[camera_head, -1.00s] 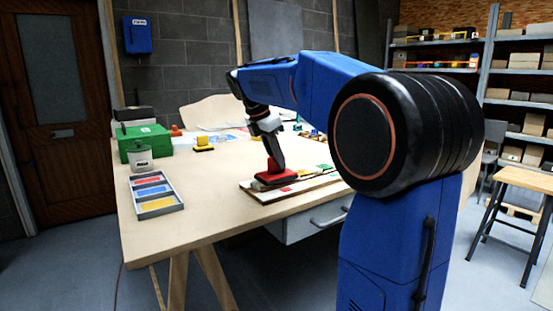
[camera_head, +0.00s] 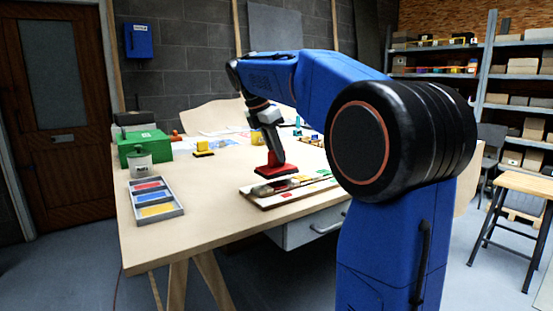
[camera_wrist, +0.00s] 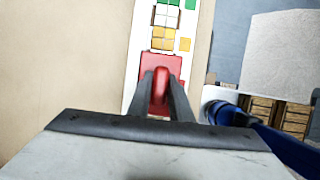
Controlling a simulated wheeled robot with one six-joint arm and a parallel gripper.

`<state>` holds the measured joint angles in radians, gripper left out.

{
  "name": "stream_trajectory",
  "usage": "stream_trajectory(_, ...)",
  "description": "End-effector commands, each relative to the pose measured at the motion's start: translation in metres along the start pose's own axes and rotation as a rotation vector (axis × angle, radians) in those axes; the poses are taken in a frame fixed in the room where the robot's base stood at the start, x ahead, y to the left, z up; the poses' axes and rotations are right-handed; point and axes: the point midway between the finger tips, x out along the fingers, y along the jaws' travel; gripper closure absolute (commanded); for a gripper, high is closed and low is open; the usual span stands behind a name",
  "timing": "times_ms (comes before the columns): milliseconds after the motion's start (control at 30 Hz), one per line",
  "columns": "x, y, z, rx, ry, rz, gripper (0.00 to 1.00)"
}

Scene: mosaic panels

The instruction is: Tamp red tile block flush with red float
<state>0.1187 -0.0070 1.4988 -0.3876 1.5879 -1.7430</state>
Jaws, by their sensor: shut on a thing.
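My gripper (camera_wrist: 164,92) is shut on the handle of the red float (camera_head: 277,168). In the head view the float is held a little above the mosaic panel (camera_head: 259,202), with a visible gap beneath its base. The wrist view shows the red float (camera_wrist: 162,66) over the near part of the panel (camera_wrist: 136,72), its handle between the fingers. A small red tile block (camera_head: 287,195) lies on the panel below the float. In the wrist view the float hides whatever lies beneath it, so I cannot tell whether the red block sits flush.
A grey tray (camera_head: 178,211) with red, blue and yellow sections lies at the table's left. Behind it are a pale bucket (camera_head: 140,162) and a green box (camera_head: 146,144). A yellow float (camera_head: 203,147) stands further back. The front left of the tabletop is clear.

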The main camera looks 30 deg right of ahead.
Motion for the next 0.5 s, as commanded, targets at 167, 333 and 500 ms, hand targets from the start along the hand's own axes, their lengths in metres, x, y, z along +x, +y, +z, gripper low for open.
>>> stream_trajectory(167, -0.011, 0.000, 0.005, 0.001, 0.000, 0.002, 0.99)
stream_trajectory(333, -0.021, 0.001, 0.009, 0.001, -0.001, 0.003, 0.99)
stream_trajectory(500, -0.028, 0.000, 0.012, 0.000, 0.000, 0.001, 0.99)
